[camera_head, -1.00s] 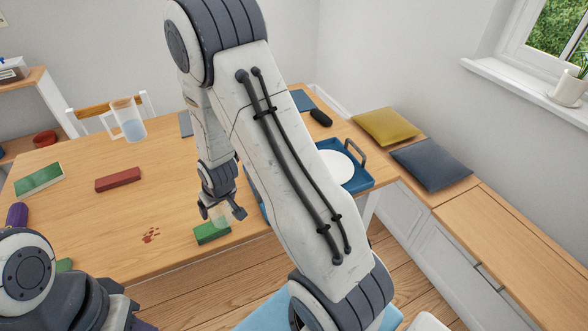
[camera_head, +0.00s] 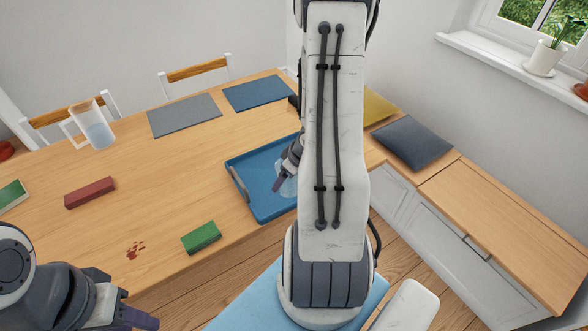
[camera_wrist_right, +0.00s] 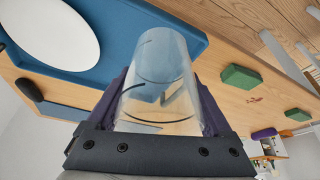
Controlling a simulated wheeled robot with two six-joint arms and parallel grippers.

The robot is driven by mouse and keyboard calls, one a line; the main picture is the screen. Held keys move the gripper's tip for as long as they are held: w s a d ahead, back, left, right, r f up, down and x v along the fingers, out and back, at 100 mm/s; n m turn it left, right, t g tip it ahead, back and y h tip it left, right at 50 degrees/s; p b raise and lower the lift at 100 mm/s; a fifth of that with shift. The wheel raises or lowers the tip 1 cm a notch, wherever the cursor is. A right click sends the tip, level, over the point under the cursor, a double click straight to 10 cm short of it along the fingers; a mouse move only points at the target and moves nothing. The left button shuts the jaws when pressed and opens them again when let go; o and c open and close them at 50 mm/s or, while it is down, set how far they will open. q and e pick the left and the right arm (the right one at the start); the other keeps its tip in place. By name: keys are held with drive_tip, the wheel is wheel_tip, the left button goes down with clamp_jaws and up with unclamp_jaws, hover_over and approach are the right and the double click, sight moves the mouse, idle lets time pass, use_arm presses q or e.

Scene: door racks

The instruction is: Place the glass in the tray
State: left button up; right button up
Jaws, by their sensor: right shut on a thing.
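The clear glass (camera_wrist_right: 160,75) is held between the dark fingers of my right gripper (camera_wrist_right: 160,98) in the right wrist view. In the head view my right gripper (camera_head: 284,172) is over the blue tray (camera_head: 256,208), partly hidden by my arm, and the glass (camera_head: 287,187) shows faintly below it. I cannot tell whether the glass touches the tray. The tray also shows in the wrist view (camera_wrist_right: 122,38), with a white plate (camera_wrist_right: 50,35) on it. My left gripper (camera_head: 125,316) is at the lower left, away from the tray; its opening is not clear.
A green block (camera_head: 201,237) lies left of the tray near the table's front edge. A red block (camera_head: 90,192), reddish stains (camera_head: 135,249) and a pitcher (camera_head: 92,127) are farther left. A grey mat (camera_head: 184,115) and a blue mat (camera_head: 258,93) lie behind.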

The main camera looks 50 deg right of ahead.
drive_tip(key=s, duration=0.1)
drive_tip(key=s+d, duration=0.1)
drive_tip(key=s, duration=0.1)
drive_tip(key=shift+f, duration=0.25)
drive_tip(key=w+f, duration=0.2)
drive_tip(key=w, duration=0.1)
drive_tip(key=w+a+f+b, duration=0.1)
drive_tip(key=w+f, duration=0.1)
drive_tip(key=w, duration=0.2)
drive_tip(key=w+f+b, duration=0.1)
drive_tip(key=w+f, duration=0.1)
drive_tip(key=w, duration=0.2)
drive_tip(key=shift+a+f, duration=0.35)
drive_tip(key=shift+a, duration=0.05)
drive_tip(key=shift+f+b, duration=0.9)
drive_tip(key=shift+f, duration=1.05)
drive_tip(key=shift+f, duration=0.15)
drive_tip(key=o, duration=1.3)
